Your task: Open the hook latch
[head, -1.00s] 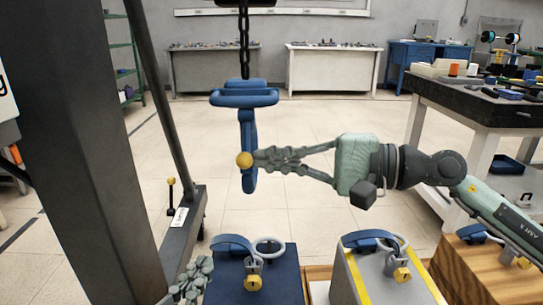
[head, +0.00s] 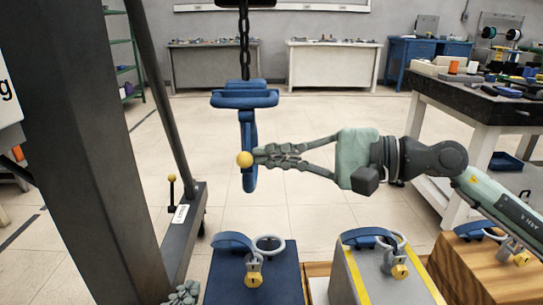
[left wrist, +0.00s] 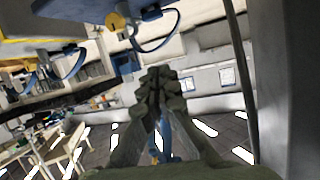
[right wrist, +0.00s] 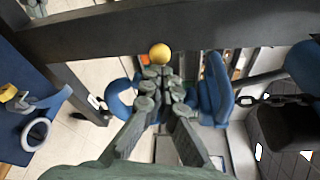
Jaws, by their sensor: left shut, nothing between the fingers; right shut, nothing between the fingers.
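A blue hook (head: 249,126) hangs from a dark chain in the middle of the head view. A yellow ball (head: 244,159) sits on its latch side. My right gripper (head: 258,155) is shut and empty, its fingertips at the ball, touching or nearly so. In the right wrist view the ball (right wrist: 159,54) shows just beyond the fingertips (right wrist: 160,75), with blue hook parts (right wrist: 215,92) on both sides. I cannot tell whether the latch is open. My left gripper (head: 183,292) is shut and empty, low at the bottom edge of the head view; it also shows in the left wrist view (left wrist: 160,82).
A dark column (head: 85,130) and slanted leg stand at the left. Below the hook are a dark blue block (head: 270,285), a grey block with yellow stripes (head: 375,290) and a wooden block (head: 470,275), with padlocks and blue pieces on them. A black-topped table (head: 470,104) stands right.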

